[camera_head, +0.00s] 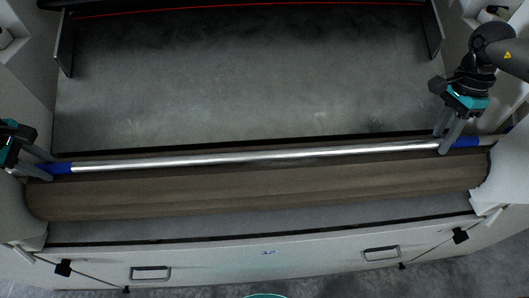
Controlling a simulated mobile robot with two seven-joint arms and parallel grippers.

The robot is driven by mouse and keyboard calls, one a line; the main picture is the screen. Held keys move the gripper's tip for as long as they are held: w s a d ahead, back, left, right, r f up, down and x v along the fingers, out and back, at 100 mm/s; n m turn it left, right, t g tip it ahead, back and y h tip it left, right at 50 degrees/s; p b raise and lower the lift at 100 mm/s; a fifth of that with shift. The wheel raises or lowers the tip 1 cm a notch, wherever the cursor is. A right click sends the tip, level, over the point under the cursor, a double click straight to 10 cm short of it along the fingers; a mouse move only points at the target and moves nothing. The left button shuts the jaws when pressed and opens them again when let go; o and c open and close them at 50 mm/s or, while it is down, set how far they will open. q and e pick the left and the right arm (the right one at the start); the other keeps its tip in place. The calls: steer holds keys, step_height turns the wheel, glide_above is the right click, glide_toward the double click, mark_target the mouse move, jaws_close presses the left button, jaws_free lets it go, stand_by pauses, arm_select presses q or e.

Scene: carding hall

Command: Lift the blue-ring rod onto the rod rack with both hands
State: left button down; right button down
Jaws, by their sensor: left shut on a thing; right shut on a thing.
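The blue-ring rod (260,157) is a long shiny metal bar with a blue ring near each end. It spans the machine almost level in the picture, just above or against the brown roll (260,188); I cannot tell if they touch. My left gripper (45,170) is shut on the rod at its left blue ring. My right gripper (445,146) is shut on the rod just inside its right blue ring (466,142). I cannot make out the rod rack for certain.
A grey flat bed (240,85) lies behind the rod, with dark upright brackets (65,48) at its far corners. Pale machine side walls (506,170) close in at both ends. The front panel (220,262) has handles (151,273) and dark latches.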

arm_select(q)
steer(key=shift+r, duration=0.15)
arm_select(e)
steer(key=shift+r, duration=0.15)
